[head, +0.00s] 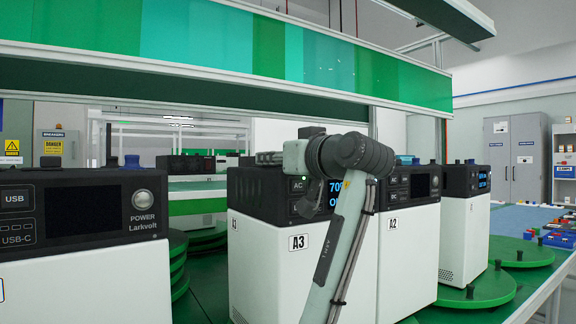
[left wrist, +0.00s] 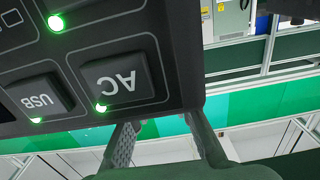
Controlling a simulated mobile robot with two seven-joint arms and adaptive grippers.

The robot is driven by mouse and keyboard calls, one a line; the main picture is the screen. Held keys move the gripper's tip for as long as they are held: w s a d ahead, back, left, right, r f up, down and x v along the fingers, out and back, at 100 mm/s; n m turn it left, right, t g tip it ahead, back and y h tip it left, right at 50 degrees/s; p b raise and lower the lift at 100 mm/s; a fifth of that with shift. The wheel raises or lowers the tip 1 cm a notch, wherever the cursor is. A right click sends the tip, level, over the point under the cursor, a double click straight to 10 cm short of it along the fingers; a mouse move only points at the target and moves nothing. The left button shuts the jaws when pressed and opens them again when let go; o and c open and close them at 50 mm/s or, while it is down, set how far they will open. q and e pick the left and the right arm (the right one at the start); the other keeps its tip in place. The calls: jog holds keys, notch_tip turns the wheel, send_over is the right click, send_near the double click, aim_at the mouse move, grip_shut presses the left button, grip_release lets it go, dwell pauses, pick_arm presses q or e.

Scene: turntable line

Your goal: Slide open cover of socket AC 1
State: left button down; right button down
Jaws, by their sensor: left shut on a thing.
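In the left wrist view a dark panel shows upside down, with an AC button (left wrist: 117,82) and a USB button (left wrist: 40,98). Both have green lights. The two fingers of my left gripper (left wrist: 165,140) reach up to the panel's edge near the AC button. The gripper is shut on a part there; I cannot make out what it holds. In the head view my left gripper (head: 268,158) is at the top of the unit marked A3 (head: 265,265), whose panel shows an AC button (head: 298,185). I cannot identify the AC 1 cover. My right gripper is not in view.
A power unit (head: 80,275) with USB ports stands close at the left. Unit A2 (head: 408,255) and another unit (head: 465,225) stand right of A3. Green turntables (head: 470,296) carry the units. A green panelled beam (head: 300,55) runs above.

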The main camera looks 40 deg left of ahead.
pick_arm(q)
jog(key=shift+a+r, duration=0.1)
jog(key=shift+r, duration=0.05)
jog(key=c, duration=1.4)
grip_release()
jog(key=shift+w+a, duration=0.1)
jog(key=shift+o, duration=0.2)
jog(key=v, duration=1.2)
